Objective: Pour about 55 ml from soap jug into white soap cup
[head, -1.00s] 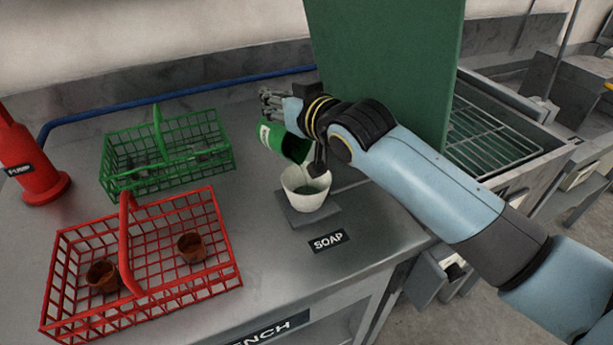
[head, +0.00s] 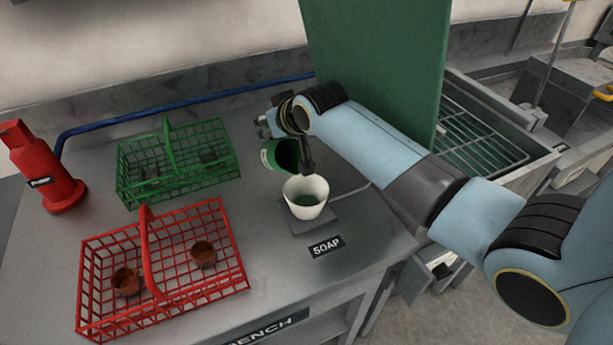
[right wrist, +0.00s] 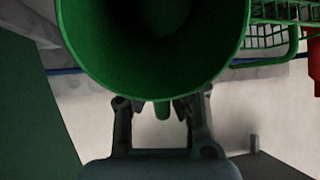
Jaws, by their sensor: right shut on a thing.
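The soap jug (head: 271,157) is green with a pale label, held tilted just up and left of the cup. Its dark open mouth faces toward the cup's side, and I see no stream from it. My right gripper (head: 283,134) is shut on the jug. The jug's wide green mouth (right wrist: 75,35) fills the top of the right wrist view, with the gripper (right wrist: 160,118) below it; the inside is too dark to show a level. The white soap cup (head: 306,186) stands upright on a grey pad (head: 311,226), with green liquid inside. My left gripper is not in view.
A red basket (head: 148,240) with two brown pots stands front left, a green basket (head: 177,160) behind it. A red pump (head: 45,170) is at far left. A tall green panel (head: 385,75) stands behind my right arm. A SOAP label (head: 326,246) lies before the pad.

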